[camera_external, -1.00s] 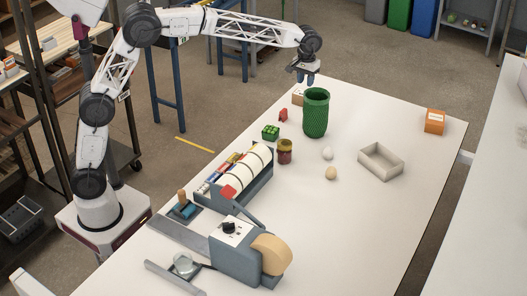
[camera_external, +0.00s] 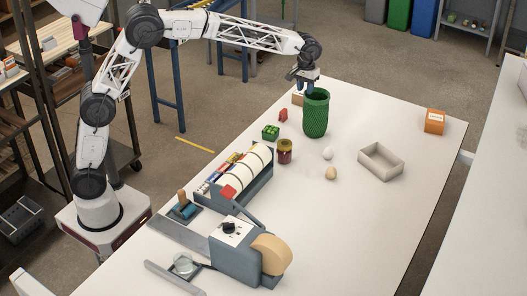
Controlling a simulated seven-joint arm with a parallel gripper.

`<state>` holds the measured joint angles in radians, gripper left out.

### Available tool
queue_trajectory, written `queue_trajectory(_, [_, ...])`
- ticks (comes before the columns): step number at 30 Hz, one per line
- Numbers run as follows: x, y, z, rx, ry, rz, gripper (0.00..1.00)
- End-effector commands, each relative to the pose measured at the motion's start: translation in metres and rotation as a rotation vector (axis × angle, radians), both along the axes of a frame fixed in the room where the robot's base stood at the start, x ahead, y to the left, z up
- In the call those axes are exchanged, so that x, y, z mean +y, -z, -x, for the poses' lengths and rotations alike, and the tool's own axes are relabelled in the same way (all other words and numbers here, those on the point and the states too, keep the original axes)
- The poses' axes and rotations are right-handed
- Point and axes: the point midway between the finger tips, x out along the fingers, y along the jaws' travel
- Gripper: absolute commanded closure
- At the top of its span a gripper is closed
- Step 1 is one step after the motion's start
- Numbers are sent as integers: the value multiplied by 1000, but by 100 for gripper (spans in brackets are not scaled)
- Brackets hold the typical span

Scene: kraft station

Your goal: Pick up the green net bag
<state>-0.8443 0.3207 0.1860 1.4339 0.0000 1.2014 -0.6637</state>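The green net bag (camera_external: 315,115) stands upright on the white table, shaped like a tall open-topped cylinder with a mesh surface. My gripper (camera_external: 303,88) points down just behind and to the left of the bag's rim. Its fingertips are partly hidden, and I cannot tell whether they touch the bag or how wide apart they are.
Two egg-like objects (camera_external: 330,173) and a tray (camera_external: 367,166) lie to the right. A tape dispenser (camera_external: 240,250) stands in front. An orange box (camera_external: 434,121) sits far right.

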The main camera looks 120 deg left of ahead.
Motion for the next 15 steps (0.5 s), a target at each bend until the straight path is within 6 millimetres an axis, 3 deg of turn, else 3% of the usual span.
queue_trajectory(9, [1, 35, -1, 0, 0, 0, 66])
queue_trajectory(15, [1, 43, -1, 0, 0, 0, 66])
